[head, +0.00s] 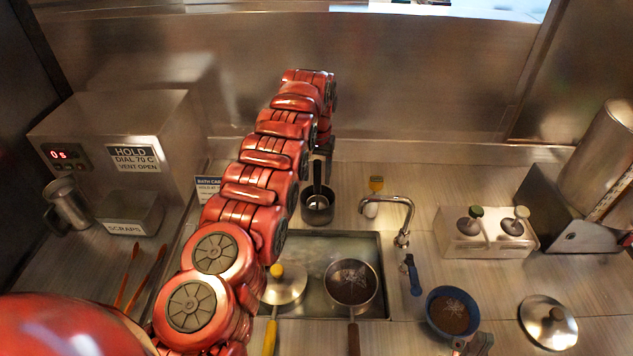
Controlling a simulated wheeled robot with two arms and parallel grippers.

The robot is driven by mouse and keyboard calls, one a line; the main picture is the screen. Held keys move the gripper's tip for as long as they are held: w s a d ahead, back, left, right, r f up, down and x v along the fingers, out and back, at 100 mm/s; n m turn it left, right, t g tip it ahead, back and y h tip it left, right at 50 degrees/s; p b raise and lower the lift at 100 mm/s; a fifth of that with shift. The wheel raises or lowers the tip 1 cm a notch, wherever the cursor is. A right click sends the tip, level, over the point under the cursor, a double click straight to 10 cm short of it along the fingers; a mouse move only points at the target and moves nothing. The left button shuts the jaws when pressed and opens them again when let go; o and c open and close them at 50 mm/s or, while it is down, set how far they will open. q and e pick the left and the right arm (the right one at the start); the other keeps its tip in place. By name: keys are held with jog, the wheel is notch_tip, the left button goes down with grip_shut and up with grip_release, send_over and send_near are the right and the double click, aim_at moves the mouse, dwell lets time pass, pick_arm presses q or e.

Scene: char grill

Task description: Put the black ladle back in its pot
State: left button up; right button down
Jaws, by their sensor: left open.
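A dark ladle (317,172) stands upright with its lower end inside a small metal pot (317,212) at the back of the counter, behind the sink. My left arm reaches up over the scene, and my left gripper (325,153) points down at the top of the ladle's handle. It is open; the arm partly hides it, and I cannot tell whether its fingers touch the handle. What seems to be my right gripper (474,345) is cut off at the bottom edge, just below a blue-rimmed bowl (430,305); its jaws are unclear.
The sink (377,255) holds a strainer pan (350,283) and a lidded pan (285,286). A faucet (403,215) stands right of the pot, with a yellow-topped brush (375,187) between.

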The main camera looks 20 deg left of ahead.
pick_arm(q)
notch_tip(320, 180, up, 10)
jog(key=p, duration=0.8)
jog(key=shift+s+r, duration=0.1)
jog(key=shift+d+f, duration=0.1)
jog(key=shift+f, duration=0.1)
